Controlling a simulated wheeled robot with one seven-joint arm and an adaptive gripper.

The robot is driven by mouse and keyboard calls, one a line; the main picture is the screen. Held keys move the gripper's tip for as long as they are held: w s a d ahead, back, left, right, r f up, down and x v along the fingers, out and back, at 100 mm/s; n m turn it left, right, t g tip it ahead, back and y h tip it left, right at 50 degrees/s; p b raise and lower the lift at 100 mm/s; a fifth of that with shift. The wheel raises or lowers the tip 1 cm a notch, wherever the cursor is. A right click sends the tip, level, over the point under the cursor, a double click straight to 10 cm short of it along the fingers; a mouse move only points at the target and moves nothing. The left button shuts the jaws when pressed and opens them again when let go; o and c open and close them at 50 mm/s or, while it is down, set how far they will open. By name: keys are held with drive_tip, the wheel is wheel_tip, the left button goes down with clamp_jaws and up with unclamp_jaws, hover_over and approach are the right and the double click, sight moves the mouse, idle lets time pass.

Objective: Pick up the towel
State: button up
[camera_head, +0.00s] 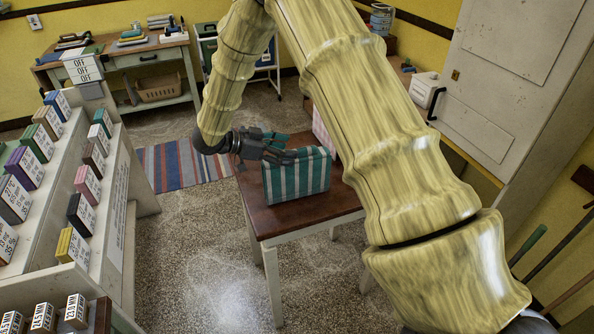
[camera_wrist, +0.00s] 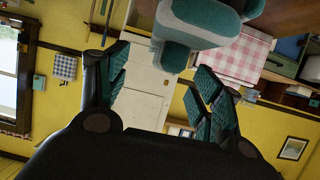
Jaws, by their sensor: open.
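A teal-and-white striped folded towel (camera_head: 297,178) stands like a block on a small wooden-topped table (camera_head: 282,222). In the wrist view a teal and grey piece, apparently this towel (camera_wrist: 200,22), is at the top, beyond the fingertips. My gripper (camera_head: 286,147) is at the towel's upper left in the head view. Its fingers are open, with nothing seen between them; I cannot tell whether a fingertip touches the towel. A pink checked cloth (camera_head: 322,130) stands behind the striped towel, partly hidden by my arm; it also shows in the wrist view (camera_wrist: 240,53).
A rack of labelled boxes (camera_head: 122,200) stands at the left. A workbench (camera_head: 150,55) with a basket is at the back. A pale cabinet (camera_head: 480,130) is at the right. Open speckled floor (camera_head: 200,260) and a striped rug (camera_head: 185,165) lie left of the table.

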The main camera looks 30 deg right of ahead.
sight(297, 149)
drive_tip(key=shift+s+d+p, duration=0.15)
drive_tip(key=shift+d+p, duration=0.15)
drive_tip(key=shift+d, duration=0.15)
drive_tip(key=x, duration=0.1)
drive_tip(key=p+x, duration=0.1)
drive_tip(key=x, duration=0.1)
drive_tip(key=shift+w+f+p, duration=0.15)
drive_tip(key=shift+w+p, duration=0.1)
drive_tip(key=shift+p, duration=0.1)
drive_tip(key=shift+s+d+f, duration=0.15)
drive_tip(key=shift+d+f, duration=0.05)
drive_tip(key=shift+d, duration=0.1)
clamp_jaws()
